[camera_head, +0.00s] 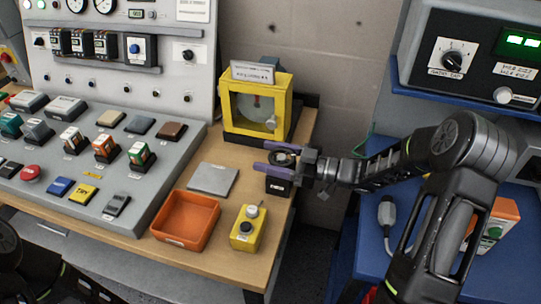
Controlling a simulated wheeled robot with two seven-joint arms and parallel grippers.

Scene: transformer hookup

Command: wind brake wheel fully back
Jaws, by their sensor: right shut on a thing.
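The brake wheel (284,158) is a small dark round wheel at the right edge of the wooden bench. It sits above a black block (278,187) with a white label. My right gripper (268,157) reaches in from the right with purple fingers, one on each side of the wheel. It is shut on the wheel, and its fingers hide part of the rim. The wheel's turn angle cannot be read. My left gripper is not in view.
A yellow framed gauge box (228,108) stands just behind the wheel. A grey plate (213,179), an orange tray (168,222) and a yellow button box (238,238) lie in front and left. A sloped console (150,188) fills the left. A blue bench (372,228) stands right, across a gap.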

